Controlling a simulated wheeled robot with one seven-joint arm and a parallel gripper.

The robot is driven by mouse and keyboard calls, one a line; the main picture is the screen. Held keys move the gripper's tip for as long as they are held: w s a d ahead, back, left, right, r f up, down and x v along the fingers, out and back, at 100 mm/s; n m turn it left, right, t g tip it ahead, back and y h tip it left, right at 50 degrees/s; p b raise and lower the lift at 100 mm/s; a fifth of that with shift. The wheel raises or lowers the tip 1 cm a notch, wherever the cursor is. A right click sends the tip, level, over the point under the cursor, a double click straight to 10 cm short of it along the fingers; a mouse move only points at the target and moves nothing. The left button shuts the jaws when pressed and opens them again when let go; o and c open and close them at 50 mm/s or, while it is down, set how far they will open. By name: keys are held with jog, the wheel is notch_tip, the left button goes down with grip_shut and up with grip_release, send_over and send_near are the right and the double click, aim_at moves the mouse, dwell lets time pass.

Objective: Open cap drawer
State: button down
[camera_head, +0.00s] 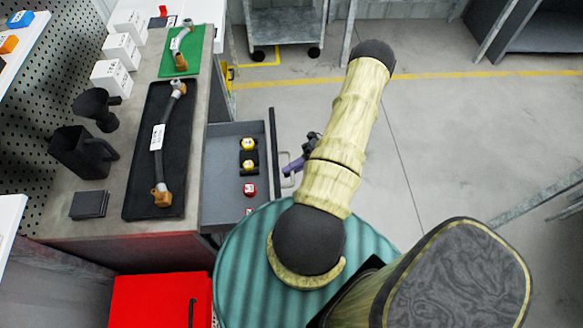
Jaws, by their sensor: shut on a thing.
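The cap drawer (222,165) is a grey drawer that stands pulled out from the right side of the workbench. Its dark front panel (273,148) faces right. Inside lie two yellow caps (248,144) in black holders and a red cap (249,189). Another small item near the lower edge is partly hidden. My gripper (287,168), with purplish fingers, is at the outer side of the front panel, shut on the drawer handle (285,157). My arm links hide part of the gripper, and the handle shows only in part.
The workbench (70,231) holds a black tray (135,190) with a hose, a green mat (168,66) with another hose, white boxes (112,78), and black containers (80,150). A red cabinet (150,300) stands below. A cart (285,25) stands behind. The floor to the right is clear.

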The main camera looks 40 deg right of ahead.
jog(key=c, duration=1.5)
grip_release()
jog(key=shift+d, duration=0.1)
jog(key=b+v, duration=0.3)
jog(key=v, duration=1.4)
jog(key=shift+d, duration=0.1)
